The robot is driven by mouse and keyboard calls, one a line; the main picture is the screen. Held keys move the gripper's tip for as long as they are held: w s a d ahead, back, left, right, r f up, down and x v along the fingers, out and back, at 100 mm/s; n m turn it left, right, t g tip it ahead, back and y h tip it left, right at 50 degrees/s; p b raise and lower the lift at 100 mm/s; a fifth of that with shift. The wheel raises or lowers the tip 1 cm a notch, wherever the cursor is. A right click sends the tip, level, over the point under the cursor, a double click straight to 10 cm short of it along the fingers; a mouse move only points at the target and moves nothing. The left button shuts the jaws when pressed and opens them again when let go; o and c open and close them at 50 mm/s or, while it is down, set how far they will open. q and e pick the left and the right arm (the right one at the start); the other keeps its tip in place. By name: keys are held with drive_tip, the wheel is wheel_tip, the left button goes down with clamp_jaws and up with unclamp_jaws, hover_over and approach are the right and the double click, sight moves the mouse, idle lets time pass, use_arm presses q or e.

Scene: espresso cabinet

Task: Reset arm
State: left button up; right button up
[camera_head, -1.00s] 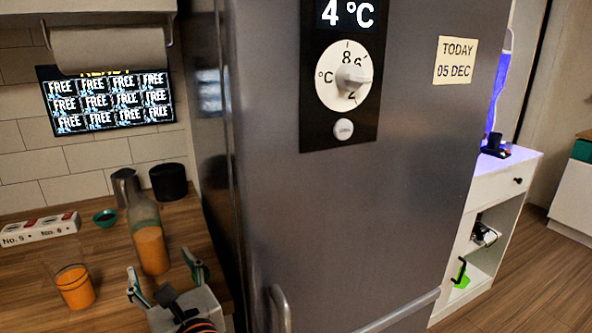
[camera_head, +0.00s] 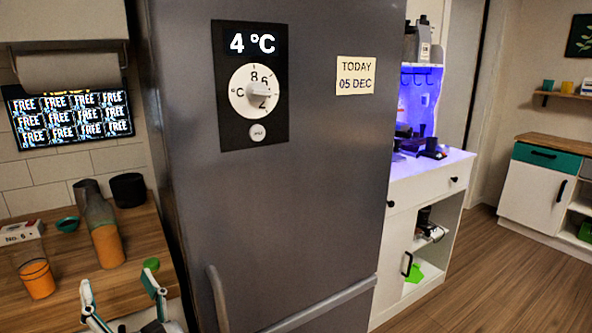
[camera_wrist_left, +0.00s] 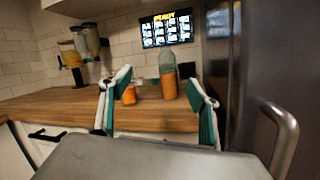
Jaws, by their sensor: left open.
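My left gripper (camera_head: 121,291) shows at the bottom left of the head view, in front of the wooden counter. Its two green-padded fingers are spread apart with nothing between them. The left wrist view also shows the open fingers (camera_wrist_left: 158,106), with the counter beyond them. A bottle of orange liquid (camera_head: 105,240) and a glass of orange liquid (camera_head: 37,279) stand on the counter beyond and left of the gripper. My right gripper is not in view.
A tall grey fridge (camera_head: 330,190) with a handle (camera_head: 217,300) stands just right of my left gripper. A white cabinet (camera_head: 432,185) stands right of it, with open floor (camera_head: 480,275) farther right.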

use_arm(q)
drive_tip(key=d+f+m+t+h, duration=0.2)
drive_tip(key=d+m+t+h, duration=0.6)
drive_tip(key=m, duration=1.1)
drive_tip(key=s+d+f+m+g+h+p, duration=0.1)
drive_tip(key=d+f+m+h, duration=0.15)
drive_tip(key=f+m, duration=0.25)
drive_tip(key=s+d+f+m+g+h, duration=0.1)
drive_tip(key=d+f+m+h, duration=0.1)
drive_tip(key=f+m+h, duration=0.3)
drive_tip(key=d+f+m+g+h+p, duration=0.1)
drive_tip(key=d+f+m+g+h, duration=0.1)
drive_tip(key=f+m+h, duration=0.3)
drive_tip(key=s+a+f+m+g+y, duration=0.2)
drive_tip(key=s+f+m+g, duration=0.2)
drive_tip(key=f, duration=0.8)
drive_tip(key=s+a+f+m+g+y, duration=0.1)
drive_tip(key=s+a+f+m+g, duration=0.2)
drive_tip(key=s+f+m, duration=0.4)
wheel_tip(320, 180, down, 5)
drive_tip(key=shift+s+f+g+y, duration=0.1)
drive_tip(key=shift+s+g+y, duration=0.25)
drive_tip(key=shift+s+g, duration=0.7)
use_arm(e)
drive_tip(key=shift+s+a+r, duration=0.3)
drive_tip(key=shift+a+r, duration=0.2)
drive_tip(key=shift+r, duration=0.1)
